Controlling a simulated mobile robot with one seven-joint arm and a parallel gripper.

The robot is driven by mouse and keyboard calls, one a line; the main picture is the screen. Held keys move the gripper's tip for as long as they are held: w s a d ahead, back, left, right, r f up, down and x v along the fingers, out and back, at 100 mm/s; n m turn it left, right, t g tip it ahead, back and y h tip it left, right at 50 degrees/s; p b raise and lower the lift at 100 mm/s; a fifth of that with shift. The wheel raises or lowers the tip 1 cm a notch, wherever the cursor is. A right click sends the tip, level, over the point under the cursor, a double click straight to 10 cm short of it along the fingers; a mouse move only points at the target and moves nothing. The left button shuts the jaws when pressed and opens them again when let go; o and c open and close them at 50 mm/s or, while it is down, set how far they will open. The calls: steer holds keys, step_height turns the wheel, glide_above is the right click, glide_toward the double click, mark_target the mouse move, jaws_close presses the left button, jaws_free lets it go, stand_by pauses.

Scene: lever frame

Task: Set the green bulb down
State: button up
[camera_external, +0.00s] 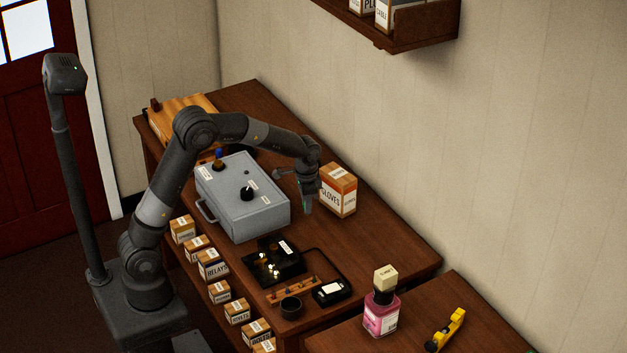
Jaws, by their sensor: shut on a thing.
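My gripper (307,206) points down over the brown table (380,254), in the gap between the grey lever box and the gloves carton. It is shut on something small. The green bulb cannot be made out; the fingers and the small scale hide whatever is held. The grey lever box (258,219) has a black knob (247,194) on top and a blue-topped piece (218,156) at its far end. I cannot tell how high the fingertips are above the table.
The gloves carton (338,191) stands close to the right of my gripper. A black tray (261,279) with small pale pieces, a wooden strip (292,290), a dark cup (291,307) and a black meter (332,291) lie nearer the front.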

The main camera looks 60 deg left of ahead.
mark_target(284, 190)
steer(key=shift+d+f, duration=0.15)
steer(key=shift+d, duration=0.1)
steer(key=shift+a, duration=0.1)
steer(key=a+r, duration=0.2)
steer(key=a, duration=0.5)
steer(key=a+r, duration=0.3)
steer(key=a, duration=0.5)
steer(key=shift+n, duration=0.3)
step_height(284, 190, down, 10)
steer(key=shift+s+r, duration=0.1)
steer(key=shift+r, duration=0.1)
steer(key=shift+f, duration=0.15)
steer(key=o, duration=1)
